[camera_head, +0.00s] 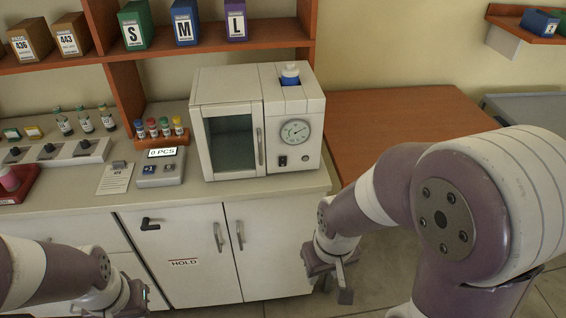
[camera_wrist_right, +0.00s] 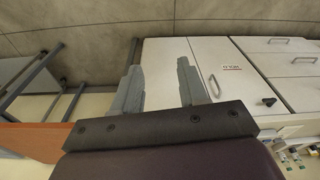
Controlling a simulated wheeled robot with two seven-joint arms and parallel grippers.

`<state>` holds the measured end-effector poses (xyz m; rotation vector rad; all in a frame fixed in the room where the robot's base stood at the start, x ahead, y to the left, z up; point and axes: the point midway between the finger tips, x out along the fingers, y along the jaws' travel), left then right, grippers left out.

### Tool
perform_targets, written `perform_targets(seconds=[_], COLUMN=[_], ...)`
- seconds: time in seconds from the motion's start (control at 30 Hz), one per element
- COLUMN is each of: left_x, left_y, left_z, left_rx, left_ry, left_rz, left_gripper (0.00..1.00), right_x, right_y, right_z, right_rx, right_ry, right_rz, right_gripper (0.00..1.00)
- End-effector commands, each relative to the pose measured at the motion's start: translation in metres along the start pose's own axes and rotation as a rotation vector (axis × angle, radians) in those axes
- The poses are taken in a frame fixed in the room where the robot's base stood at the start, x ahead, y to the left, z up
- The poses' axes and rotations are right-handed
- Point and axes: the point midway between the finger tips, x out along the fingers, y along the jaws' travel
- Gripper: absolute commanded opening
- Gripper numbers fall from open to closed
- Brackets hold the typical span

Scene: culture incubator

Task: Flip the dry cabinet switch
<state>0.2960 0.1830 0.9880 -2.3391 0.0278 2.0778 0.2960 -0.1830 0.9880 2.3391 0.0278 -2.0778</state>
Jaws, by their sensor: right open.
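The dry cabinet (camera_head: 257,120) is a white box on the counter with a dark-windowed door at its left and a round dial on its right panel. A small black switch (camera_head: 283,160) sits below the dial, next to a round knob. Whether the switch is up or down is too small to tell. My right gripper (camera_head: 334,284) hangs in front of the counter, below and right of the cabinet, apart from it. In the right wrist view the gripper (camera_wrist_right: 158,85) is open and empty. My left gripper (camera_head: 135,298) is at the bottom left, its fingers not clear.
A scale (camera_head: 161,167) and a rack of colour-capped vials (camera_head: 160,136) stand left of the cabinet. Shelf boxes (camera_head: 185,22) are above. A brown table (camera_head: 390,115) is at right.

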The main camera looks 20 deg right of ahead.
Motion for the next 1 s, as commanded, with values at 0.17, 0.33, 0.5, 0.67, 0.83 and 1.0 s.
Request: perform_targets(seconds=[0.17, 0.33, 0.5, 0.67, 0.83, 1.0], left_x=[0.009, 0.079, 0.136, 0.157, 0.153, 0.153], left_y=[0.0, 0.0, 0.0, 0.0, 0.0, 0.0], left_z=[0.001, 0.009, 0.016, 0.019, 0.018, 0.018], left_rx=[0.0, 0.0, 0.0, 0.0, 0.0, 0.0], left_ry=[0.0, 0.0, -0.001, 0.0, 0.0, 0.001], left_rz=[0.0, 0.0, 0.0, 0.0, 0.0, 0.0], left_gripper=[0.0, 0.0, 0.0, 0.0, 0.0, 0.0], right_x=[0.01, 0.109, 0.213, 0.219, 0.154, 0.105], right_y=[-0.001, -0.008, -0.017, -0.01, 0.004, 0.01], right_z=[0.001, 0.019, -0.072, -0.159, -0.206, -0.218], right_rx=[-0.003, -0.016, 0.022, 0.066, 0.097, 0.107], right_ry=[-0.001, -0.075, 0.337, 0.84, 1.292, 1.534], right_rz=[0.0, -0.007, -0.012, 0.029, 0.094, 0.132], right_gripper=[0.07, 0.0, 0.0, 0.0, 0.0, 0.0])
